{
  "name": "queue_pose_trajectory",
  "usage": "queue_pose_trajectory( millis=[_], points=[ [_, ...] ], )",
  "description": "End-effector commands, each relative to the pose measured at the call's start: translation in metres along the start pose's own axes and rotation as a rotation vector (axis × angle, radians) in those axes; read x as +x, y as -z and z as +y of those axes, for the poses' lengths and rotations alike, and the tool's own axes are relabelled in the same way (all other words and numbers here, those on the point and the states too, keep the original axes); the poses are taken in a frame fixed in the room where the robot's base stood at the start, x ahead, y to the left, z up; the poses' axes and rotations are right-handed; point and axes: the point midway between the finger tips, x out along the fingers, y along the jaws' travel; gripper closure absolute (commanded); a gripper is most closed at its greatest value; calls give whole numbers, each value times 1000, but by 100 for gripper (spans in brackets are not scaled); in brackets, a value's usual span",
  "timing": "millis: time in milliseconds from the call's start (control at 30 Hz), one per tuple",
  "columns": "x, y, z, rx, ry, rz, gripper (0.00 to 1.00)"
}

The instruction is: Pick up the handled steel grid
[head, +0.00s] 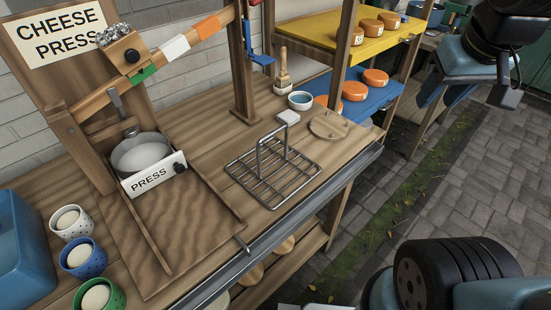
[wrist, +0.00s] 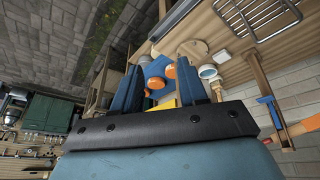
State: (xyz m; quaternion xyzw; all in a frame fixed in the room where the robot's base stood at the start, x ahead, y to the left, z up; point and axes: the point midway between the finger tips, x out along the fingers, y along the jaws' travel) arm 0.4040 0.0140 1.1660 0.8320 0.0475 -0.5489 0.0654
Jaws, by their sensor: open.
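The handled steel grid (head: 271,176) lies flat on the wooden bench, right of the press, in the head view. Its upright handle (head: 273,146) stands over it. The grid also shows at the top right of the wrist view (wrist: 257,17). My gripper (wrist: 163,60) is open in the wrist view, its two blue fingers apart, with only background between them. In the head view my arm is at the upper right, away from the bench and well apart from the grid. Nothing visibly hides the grid.
The cheese press (head: 143,155) with its labelled box stands left of the grid. A round wooden disc (head: 328,125), a small bowl (head: 300,100) and a brush (head: 283,70) are behind it. Shelves with orange cheeses (head: 375,77) stand beyond. A metal rail (head: 290,222) edges the bench front.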

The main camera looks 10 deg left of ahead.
Motion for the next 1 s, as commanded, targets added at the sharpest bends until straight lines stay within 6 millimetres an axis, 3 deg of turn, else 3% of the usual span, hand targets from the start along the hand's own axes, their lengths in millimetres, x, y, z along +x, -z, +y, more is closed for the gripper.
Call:
queue_pose_trajectory(
  millis=[467, 1000],
  points=[
    [53, 35, -55, -588, -17, -276, 58],
    [106, 56, -155, -1276, -181, -521, 58]
  ],
)
